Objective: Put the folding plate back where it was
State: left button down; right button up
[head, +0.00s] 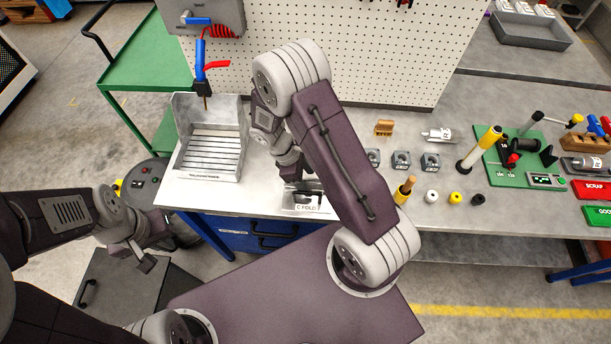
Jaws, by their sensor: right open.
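A small metal piece with a label that seems to read "C FOLD" (305,203) lies at the front edge of the grey bench. I cannot tell whether it is the folding plate itself or a holder for it. My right gripper (298,184) points down just behind this label, over the piece. It is open; its fingertips are small and partly hidden by my own arm, so contact is unclear. My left gripper (150,254) hangs left of the bench, away from the piece. Its fingers are too small to read, and I see nothing held.
A slatted metal tray (210,172) stands on the bench at left, below a blue-handled tool (201,62). A pegboard (400,50) rises behind.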

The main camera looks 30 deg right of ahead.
jog(key=v, duration=1.2)
jog(key=s+r+m+t+y, duration=0.1)
jog(key=s+m+t+y, duration=0.2)
jog(key=s+m, duration=0.6)
jog(key=m+y, duration=0.1)
jog(key=m, duration=0.2)
jog(key=shift+d+r+t, duration=0.3)
jog(key=shift+d, duration=0.05)
jog(key=shift+s, duration=0.15)
